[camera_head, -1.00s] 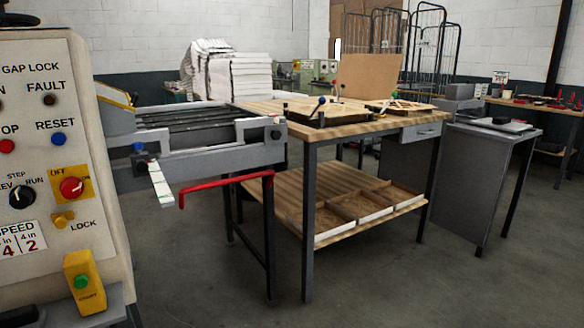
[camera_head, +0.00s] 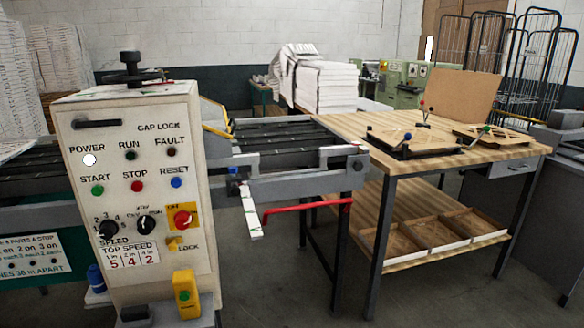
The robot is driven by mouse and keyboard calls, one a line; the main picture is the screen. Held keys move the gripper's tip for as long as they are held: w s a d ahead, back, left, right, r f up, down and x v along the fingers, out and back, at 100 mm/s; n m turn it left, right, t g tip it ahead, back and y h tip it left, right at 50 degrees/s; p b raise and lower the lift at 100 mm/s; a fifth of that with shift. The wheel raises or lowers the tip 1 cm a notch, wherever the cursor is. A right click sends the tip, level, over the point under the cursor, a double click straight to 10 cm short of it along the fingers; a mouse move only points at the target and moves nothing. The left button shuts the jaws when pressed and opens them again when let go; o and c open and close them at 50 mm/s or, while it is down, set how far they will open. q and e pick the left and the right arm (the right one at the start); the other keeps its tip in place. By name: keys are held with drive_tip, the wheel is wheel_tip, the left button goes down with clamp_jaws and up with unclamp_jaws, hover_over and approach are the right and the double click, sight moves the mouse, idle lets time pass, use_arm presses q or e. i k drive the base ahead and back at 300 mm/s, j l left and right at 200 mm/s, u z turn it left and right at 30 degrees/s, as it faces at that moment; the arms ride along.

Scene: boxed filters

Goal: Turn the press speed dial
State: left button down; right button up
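The press control panel (camera_head: 128,205) stands at the left, a cream upright box with labelled buttons and lamps. The black speed dial (camera_head: 109,229) is at its lower left, above the word SPEED, with numbers around it. A second black knob (camera_head: 146,225) sits just right of it. A red switch (camera_head: 182,219) on a yellow plate is further right. The white power lamp (camera_head: 89,160) looks bright. Neither of my grippers shows in the view.
A wooden workbench (camera_head: 345,123) with a lower shelf stands at the right. A red bar (camera_head: 305,207) and a white-tipped lever (camera_head: 250,215) stick out between panel and bench. A yellow box with a green button (camera_head: 184,295) is below the panel. Grey floor (camera_head: 440,290) is open at front right.

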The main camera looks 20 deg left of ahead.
sight(108, 229)
drive_tip(key=u, duration=1.45)
